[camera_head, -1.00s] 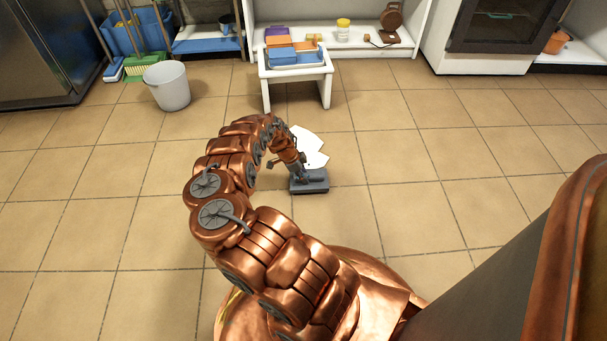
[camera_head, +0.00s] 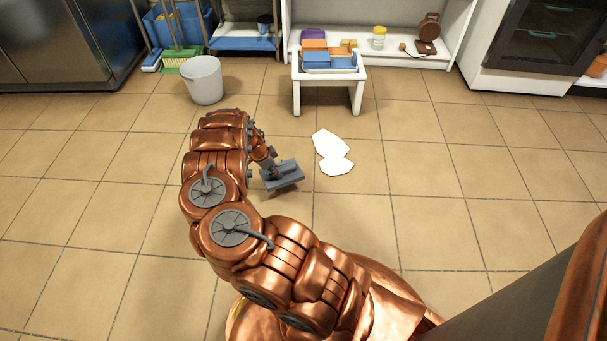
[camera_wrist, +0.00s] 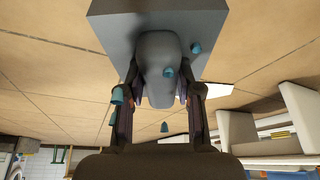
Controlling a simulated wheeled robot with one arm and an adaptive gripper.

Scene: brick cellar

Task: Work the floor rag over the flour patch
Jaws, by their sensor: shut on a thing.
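The floor rag is a flat dark-grey pad with a thick grey grip on top (camera_head: 287,178). It also shows large at the top of the wrist view (camera_wrist: 115,14). My gripper (camera_head: 267,166) is shut on its grip, with a finger on each side in the wrist view (camera_wrist: 160,88). The pad looks tilted; I cannot tell whether it touches the tiles. The flour patch (camera_head: 334,160) is white, in two joined irregular lobes on the floor. It lies to the right of the pad, with bare tile between them. A white strip beside my right finger in the wrist view looks like it.
A small white stool (camera_head: 297,97) holding coloured trays stands behind the patch. A pale bucket (camera_head: 203,80) stands at the back left, near a blue crate (camera_head: 174,22) and a green brush (camera_head: 184,57). A white shelf (camera_head: 388,55) lines the back. The tiles around the patch are clear.

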